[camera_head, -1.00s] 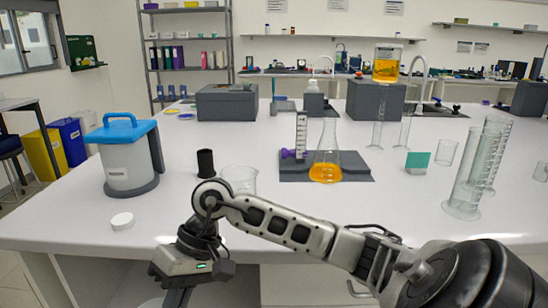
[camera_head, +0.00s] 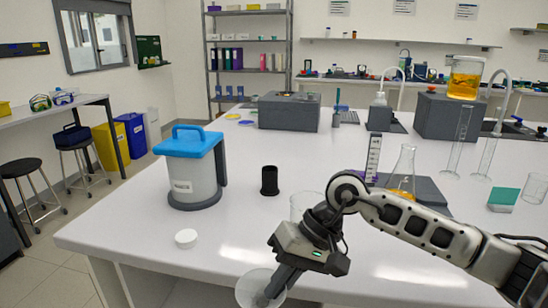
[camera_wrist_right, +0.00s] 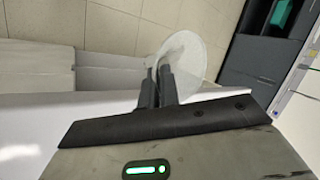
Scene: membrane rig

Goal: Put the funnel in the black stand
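The funnel (camera_head: 252,290), pale and translucent, is at my right gripper (camera_head: 275,288), beyond the table's front edge. It also shows in the right wrist view (camera_wrist_right: 190,55), its wide round mouth beside the fingertips (camera_wrist_right: 157,82). The fingers are close together and appear shut on the funnel; the exact grip point is hidden. The black stand (camera_head: 270,180), a short upright black cylinder, stands on the white table behind and apart from the gripper. No funnel is in it. My left gripper is not in view.
A clear beaker (camera_head: 304,205) stands right of the black stand, partly behind my right arm. A blue-lidded container (camera_head: 192,172) is to the left, with a white cap (camera_head: 186,238) in front. A flask with orange liquid (camera_head: 402,178) is to the right. Tabletop (camera_head: 235,215) before the stand is clear.

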